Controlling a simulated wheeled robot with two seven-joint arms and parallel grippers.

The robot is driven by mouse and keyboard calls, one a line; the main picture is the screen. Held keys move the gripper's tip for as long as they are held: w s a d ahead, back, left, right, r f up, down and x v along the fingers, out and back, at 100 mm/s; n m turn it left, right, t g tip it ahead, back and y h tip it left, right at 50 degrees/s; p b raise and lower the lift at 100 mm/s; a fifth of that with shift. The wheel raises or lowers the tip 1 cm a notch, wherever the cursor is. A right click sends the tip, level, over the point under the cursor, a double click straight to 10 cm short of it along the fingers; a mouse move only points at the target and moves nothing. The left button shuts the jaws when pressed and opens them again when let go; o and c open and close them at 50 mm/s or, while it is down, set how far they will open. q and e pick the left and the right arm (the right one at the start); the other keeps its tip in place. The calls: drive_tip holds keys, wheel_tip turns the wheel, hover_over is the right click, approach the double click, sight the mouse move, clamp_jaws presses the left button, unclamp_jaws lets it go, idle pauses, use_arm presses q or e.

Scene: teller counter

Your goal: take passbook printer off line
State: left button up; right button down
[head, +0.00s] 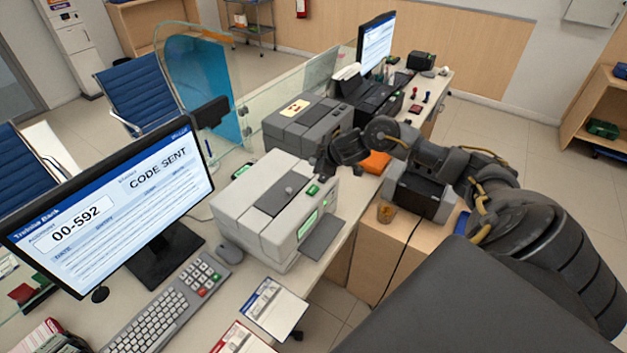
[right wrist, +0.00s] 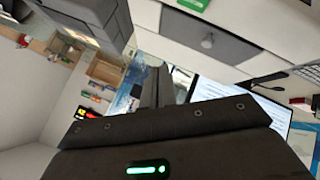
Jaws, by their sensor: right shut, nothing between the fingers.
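A white printer (head: 245,225) with a dark grey top panel stands on the counter, likely the passbook printer. It has a small round knob (head: 289,190), a green button (head: 313,191) near its top right corner and a lit green display (head: 307,226) on its front. My right gripper (head: 322,165) is shut and empty, just above and behind the printer's right end, apparently apart from it. In the right wrist view the shut fingers (right wrist: 160,85) point toward the white printer (right wrist: 205,40). My left gripper is not in view.
A monitor (head: 110,205) reads "CODE SENT" and "00-592". A grey machine (head: 308,125) stands behind the printer. A black-fronted device (head: 420,190) sits to the right, beside an amber cup (head: 386,212).

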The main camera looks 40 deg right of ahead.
drive_tip(key=shift+w+d+f, duration=0.1)
drive_tip(key=shift+w+f, duration=0.05)
drive_tip(key=b, duration=0.6)
hover_over(315, 191)
wheel_tip(315, 191, down, 7)
drive_tip(key=shift+f, duration=0.1)
drive_tip(key=shift+f+b, duration=0.3)
drive_tip(key=shift+f, duration=0.45)
drive_tip(key=shift+f, duration=0.1)
idle(1.3)
drive_tip(key=shift+f, duration=0.3)
